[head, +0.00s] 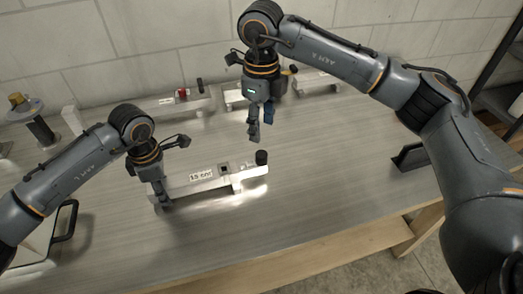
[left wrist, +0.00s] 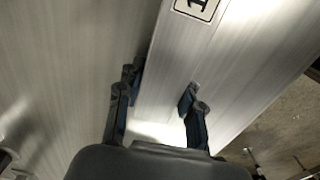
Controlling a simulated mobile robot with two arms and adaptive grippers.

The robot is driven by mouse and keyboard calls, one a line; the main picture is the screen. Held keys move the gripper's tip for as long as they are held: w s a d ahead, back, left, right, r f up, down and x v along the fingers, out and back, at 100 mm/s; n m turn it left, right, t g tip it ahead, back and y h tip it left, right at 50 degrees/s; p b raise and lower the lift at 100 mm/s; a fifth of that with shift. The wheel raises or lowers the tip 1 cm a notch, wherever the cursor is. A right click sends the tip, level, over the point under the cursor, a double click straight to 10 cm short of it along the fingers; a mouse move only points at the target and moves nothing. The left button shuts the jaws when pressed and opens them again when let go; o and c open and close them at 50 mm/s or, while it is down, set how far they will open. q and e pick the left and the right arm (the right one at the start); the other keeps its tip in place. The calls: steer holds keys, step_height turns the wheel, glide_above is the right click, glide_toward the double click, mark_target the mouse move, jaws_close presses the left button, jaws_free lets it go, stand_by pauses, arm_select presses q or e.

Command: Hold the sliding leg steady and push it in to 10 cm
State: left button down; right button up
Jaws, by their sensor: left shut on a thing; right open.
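The sliding leg (head: 215,182) is a bright aluminium bar lying on the table in the head view. It carries a white label (head: 201,176) that seems to read 15 cm, and a black round cap (head: 261,157) stands at its right end. My left gripper (head: 164,203) is shut on the bar's left end. In the left wrist view its two fingers (left wrist: 160,90) straddle the aluminium bar (left wrist: 165,70), below the partly visible label (left wrist: 197,8). My right gripper (head: 254,137) is open and empty, pointing down above the table behind the bar.
Similar aluminium parts stand along the back wall, one with a red piece (head: 182,93) and another at the back right (head: 318,82). A dark post with a brass top (head: 38,125) stands at back left. A black bracket (head: 411,158) is at the right. The table front is clear.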

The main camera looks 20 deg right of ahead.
mark_target(262, 154)
step_height(262, 154, down, 10)
steer(key=shift+r, duration=0.15)
steer(key=shift+c, duration=0.2)
jaws_close()
